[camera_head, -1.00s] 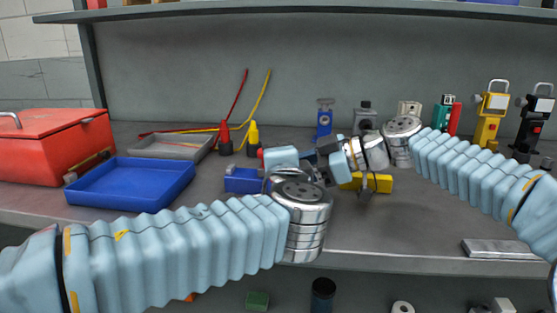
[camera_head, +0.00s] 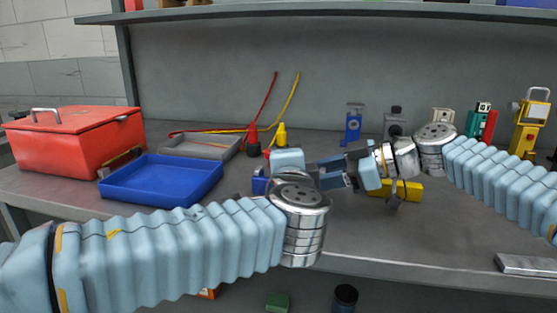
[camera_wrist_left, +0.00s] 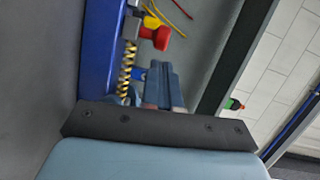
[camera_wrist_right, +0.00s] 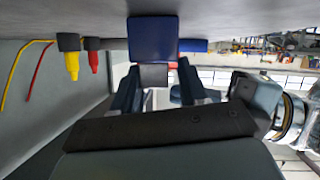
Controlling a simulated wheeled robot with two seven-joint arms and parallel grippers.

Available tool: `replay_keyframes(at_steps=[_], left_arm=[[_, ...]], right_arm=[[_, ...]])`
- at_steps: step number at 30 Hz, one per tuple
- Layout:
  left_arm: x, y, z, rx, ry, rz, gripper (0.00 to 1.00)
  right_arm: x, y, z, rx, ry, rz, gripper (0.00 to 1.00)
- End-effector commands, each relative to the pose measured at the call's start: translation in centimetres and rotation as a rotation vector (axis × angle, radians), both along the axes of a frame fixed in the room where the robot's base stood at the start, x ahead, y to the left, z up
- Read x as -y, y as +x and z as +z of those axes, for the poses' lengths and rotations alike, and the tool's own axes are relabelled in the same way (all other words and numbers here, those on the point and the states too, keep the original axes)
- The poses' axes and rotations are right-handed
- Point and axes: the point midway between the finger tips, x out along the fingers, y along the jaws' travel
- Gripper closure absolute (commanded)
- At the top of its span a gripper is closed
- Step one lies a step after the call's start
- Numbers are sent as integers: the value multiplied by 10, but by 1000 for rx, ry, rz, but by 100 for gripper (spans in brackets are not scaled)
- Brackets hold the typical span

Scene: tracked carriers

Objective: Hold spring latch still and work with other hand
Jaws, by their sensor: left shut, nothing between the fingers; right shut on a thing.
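The spring latch shows as a small blue body (camera_head: 259,184), mostly hidden behind my left wrist in the head view. In the left wrist view it is a long blue block (camera_wrist_left: 101,45) with a coil spring (camera_wrist_left: 126,68) beside it and a red knob (camera_wrist_left: 160,38) near the spring's far end. My left gripper (camera_wrist_left: 161,72) is shut and empty, close beside the spring; whether it touches is unclear. My right gripper (camera_wrist_right: 153,80) is shut on a grey part of the latch (camera_wrist_right: 153,75), in front of a blue block (camera_wrist_right: 153,40). The right gripper also shows in the head view (camera_head: 325,172).
A blue tray (camera_head: 160,199), grey tray (camera_head: 228,140) and red toolbox (camera_head: 70,155) stand left. Red and yellow probes (camera_head: 281,139) stand behind. A yellow block (camera_head: 411,190) lies beneath my right wrist. Several devices line the back right.

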Motion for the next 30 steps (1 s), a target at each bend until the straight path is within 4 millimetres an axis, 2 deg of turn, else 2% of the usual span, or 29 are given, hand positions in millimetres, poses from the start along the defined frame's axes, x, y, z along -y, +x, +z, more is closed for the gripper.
replay_keyframes(at_steps=[3, 9, 15, 21, 30], left_arm=[[15, -22, 3, 1, -1, -4, 100], [12, -69, 7, 2, 0, -2, 100], [11, -101, 10, 1, 0, -1, 100], [11, -113, 10, 0, 1, 0, 100], [11, -114, 10, 0, 0, 0, 100]], right_arm=[[1, 0, -4, -4, -5, 0, 93], [1, 1, -4, -5, -5, 0, 93], [1, 1, -4, -5, -5, 0, 93], [1, 1, -4, -5, -5, -1, 93], [1, 1, -4, -5, -5, -1, 93]])
